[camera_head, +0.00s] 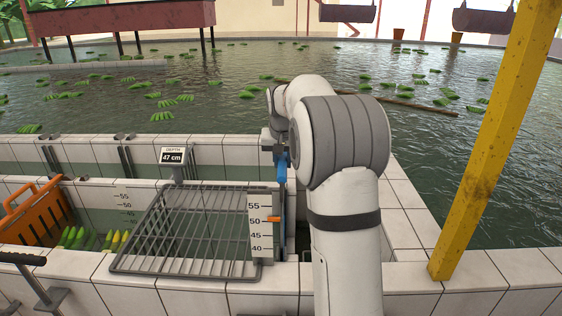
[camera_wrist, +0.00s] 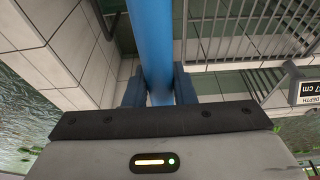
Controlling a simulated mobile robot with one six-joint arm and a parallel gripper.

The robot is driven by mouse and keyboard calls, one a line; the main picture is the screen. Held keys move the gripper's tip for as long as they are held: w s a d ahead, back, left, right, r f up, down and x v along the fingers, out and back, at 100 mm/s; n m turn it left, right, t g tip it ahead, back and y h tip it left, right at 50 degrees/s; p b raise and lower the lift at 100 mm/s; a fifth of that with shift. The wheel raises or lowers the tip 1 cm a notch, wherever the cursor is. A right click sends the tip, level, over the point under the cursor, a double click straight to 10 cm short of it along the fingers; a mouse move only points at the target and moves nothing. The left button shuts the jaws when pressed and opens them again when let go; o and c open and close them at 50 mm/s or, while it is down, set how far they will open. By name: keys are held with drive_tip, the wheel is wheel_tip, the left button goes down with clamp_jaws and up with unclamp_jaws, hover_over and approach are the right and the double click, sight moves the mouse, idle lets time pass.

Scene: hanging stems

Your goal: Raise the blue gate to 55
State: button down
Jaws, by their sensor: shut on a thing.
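The blue gate's handle (camera_head: 282,168) shows in the head view just left of my arm, standing upright at the channel wall. It also shows in the wrist view as a blue bar (camera_wrist: 151,35) running between my jaws. My gripper (camera_wrist: 158,88) is shut on this bar, with a finger on each side. In the head view my gripper is mostly hidden by my arm. The gate's lower part is hidden.
A depth display (camera_head: 172,156) reads 47 cm. A metal grating (camera_head: 190,235) lies left of the scale. An orange crate (camera_head: 38,210) stands at far left near green and yellow bananas (camera_head: 78,238). A yellow post (camera_head: 495,140) rises at right. Water lies beyond the tiled walls.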

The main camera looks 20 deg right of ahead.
drive_tip(key=shift+w+r+p, duration=0.1)
drive_tip(key=shift+r+p, duration=1.05)
drive_tip(key=shift+r, duration=0.65)
drive_tip(key=shift+f, duration=0.15)
unclamp_jaws()
drive_tip(key=shift+f, duration=0.1)
idle(0.7)
idle(0.3)
drive_tip(key=p+v, duration=0.6)
drive_tip(key=v, duration=0.5)
idle(0.4)
